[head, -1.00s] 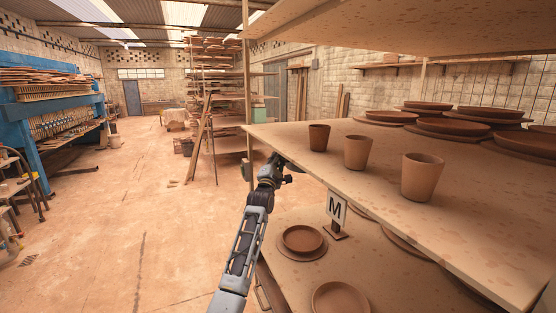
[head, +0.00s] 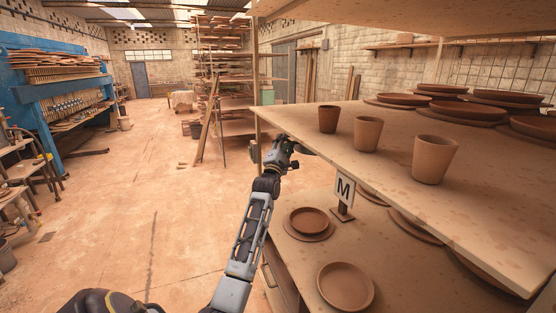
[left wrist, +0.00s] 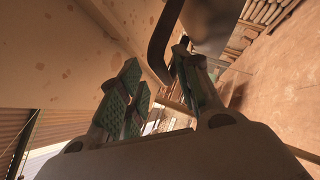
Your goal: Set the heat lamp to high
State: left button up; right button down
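I cannot make out a heat lamp for certain in either view. A small grey box (head: 254,152) is on the shelf's corner post in the head view; I cannot tell whether it is a lamp control. My left gripper (head: 292,149) is just right of this box, below the upper shelf board's near edge, its fingertips partly hidden. In the left wrist view my left gripper (left wrist: 158,88) has its two green-padded fingers apart, with nothing visibly held. A dark curved strip (left wrist: 160,42) and a blurred grey shape lie beyond the fingers. My right gripper is not in view.
The upper shelf board (head: 400,207) holds several clay cups and plates. An M sign (head: 343,190) and clay dishes (head: 345,286) stand on the lower shelf. The floor (head: 130,200) to the left is open, with a blue rack (head: 60,115) beyond it.

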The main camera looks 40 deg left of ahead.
pick_arm(q)
jog(key=v, duration=0.9)
jog(key=shift+s, duration=0.3)
jog(key=shift+d, duration=0.1)
dwell(0.4)
